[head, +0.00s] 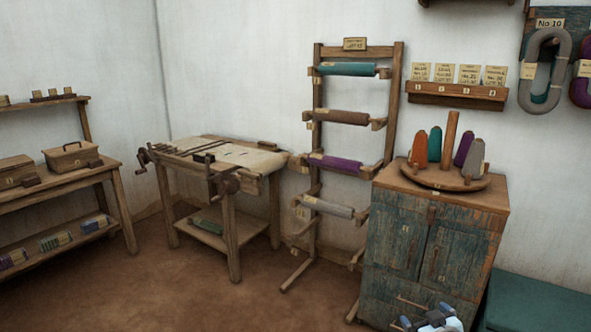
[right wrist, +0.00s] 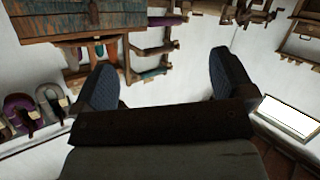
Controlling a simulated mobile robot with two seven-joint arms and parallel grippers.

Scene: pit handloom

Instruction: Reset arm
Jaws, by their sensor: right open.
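My right gripper (head: 428,319) shows at the bottom edge of the head view, in front of the wooden cabinet (head: 420,245). Only its front end is in the picture. In the right wrist view the two dark fingers of this gripper (right wrist: 165,80) stand wide apart with nothing between them. The room appears upside down beyond them, with pale wall between the fingers. My left gripper is in neither view.
A round tray (head: 480,187) with several thread cones stands on the cabinet. A rack (head: 318,130) of cloth rolls and a wooden worktable (head: 235,215) stand further left. A green bench (head: 535,305) is at right. Brown floor (head: 140,295) is open at front left.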

